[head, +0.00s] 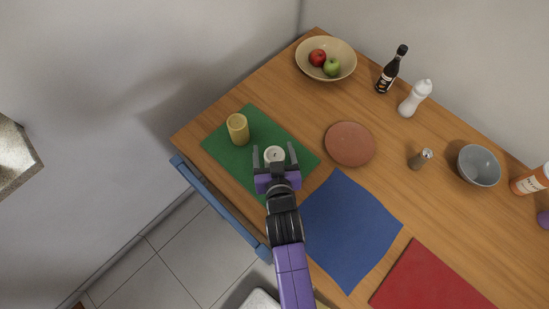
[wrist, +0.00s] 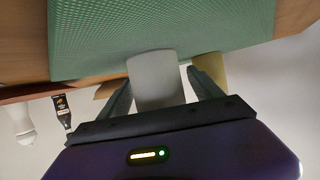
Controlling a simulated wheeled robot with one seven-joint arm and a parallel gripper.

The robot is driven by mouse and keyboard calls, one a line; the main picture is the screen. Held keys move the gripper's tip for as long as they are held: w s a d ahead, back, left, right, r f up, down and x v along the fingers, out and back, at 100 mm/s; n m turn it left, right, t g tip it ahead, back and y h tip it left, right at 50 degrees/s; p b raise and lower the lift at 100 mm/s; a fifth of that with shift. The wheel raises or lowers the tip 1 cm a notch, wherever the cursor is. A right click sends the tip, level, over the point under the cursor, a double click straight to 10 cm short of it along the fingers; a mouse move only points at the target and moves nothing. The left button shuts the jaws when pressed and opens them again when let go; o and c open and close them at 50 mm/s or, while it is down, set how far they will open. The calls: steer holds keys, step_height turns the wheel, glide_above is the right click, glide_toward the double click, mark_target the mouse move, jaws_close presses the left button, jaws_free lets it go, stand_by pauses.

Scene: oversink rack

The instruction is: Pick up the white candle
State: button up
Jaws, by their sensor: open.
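The white candle (head: 275,154) is a short round candle on the green mat (head: 222,147). My gripper (head: 274,156) is open, with one finger on each side of the candle in the head view. The green mat also fills the top of the wrist view (wrist: 110,40).
A yellow candle or cup (head: 238,129) stands on the same mat, left of my gripper. A terracotta plate (head: 350,144) lies to the right. A blue mat (head: 350,228) and red mat (head: 432,280) lie nearer. A fruit bowl (head: 345,50) and bottles stand farther back.

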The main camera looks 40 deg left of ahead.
steer(key=shift+c, duration=0.2)
steer(key=c, duration=1.5)
steer(key=shift+c, duration=0.4)
steer(key=shift+r, duration=0.15)
